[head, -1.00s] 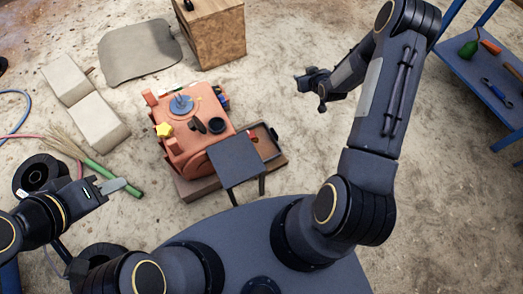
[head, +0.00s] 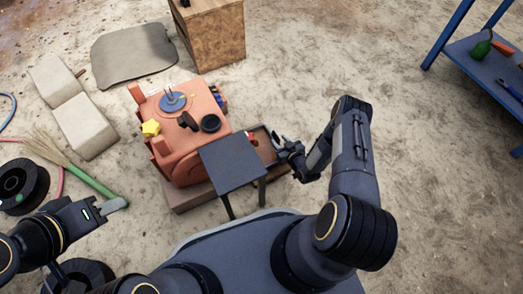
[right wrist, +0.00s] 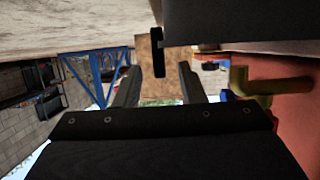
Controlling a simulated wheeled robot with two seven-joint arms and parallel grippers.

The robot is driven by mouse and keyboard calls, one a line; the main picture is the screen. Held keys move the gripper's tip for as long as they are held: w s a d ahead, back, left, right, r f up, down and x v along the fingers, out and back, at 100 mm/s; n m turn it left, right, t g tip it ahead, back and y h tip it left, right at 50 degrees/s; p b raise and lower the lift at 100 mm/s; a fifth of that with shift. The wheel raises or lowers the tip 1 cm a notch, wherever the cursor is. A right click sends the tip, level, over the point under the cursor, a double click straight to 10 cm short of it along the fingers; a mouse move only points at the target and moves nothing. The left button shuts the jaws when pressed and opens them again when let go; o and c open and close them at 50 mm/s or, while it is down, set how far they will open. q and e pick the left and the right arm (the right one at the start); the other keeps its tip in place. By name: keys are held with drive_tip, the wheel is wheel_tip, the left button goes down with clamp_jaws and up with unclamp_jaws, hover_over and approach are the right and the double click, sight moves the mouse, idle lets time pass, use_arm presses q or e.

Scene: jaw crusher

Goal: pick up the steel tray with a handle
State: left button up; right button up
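The steel tray (head: 265,149) is a low, dark-rimmed tray with a brownish inside, at the right side of the orange jaw crusher (head: 185,120). The dark square plate partly covers it in the head view. My right gripper (head: 281,143) is at the tray's right end. In the right wrist view, my right gripper (right wrist: 158,72) is open, its fingers apart. A dark upright bar, seemingly the tray's handle (right wrist: 157,52), shows between the fingertips, joined to a dark body; contact cannot be told.
A dark square plate on legs (head: 229,160) stands close in front of the tray. A wooden box (head: 212,35) is behind, and a blue shelf with tools (head: 485,65) at far right. Pale blocks (head: 82,125) and a broom (head: 75,170) lie left.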

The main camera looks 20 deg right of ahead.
drive_tip(key=b+x, duration=0.1)
drive_tip(key=x, duration=0.3)
drive_tip(key=shift+r+b, duration=0.1)
drive_tip(key=shift+b, duration=0.25)
clamp_jaws()
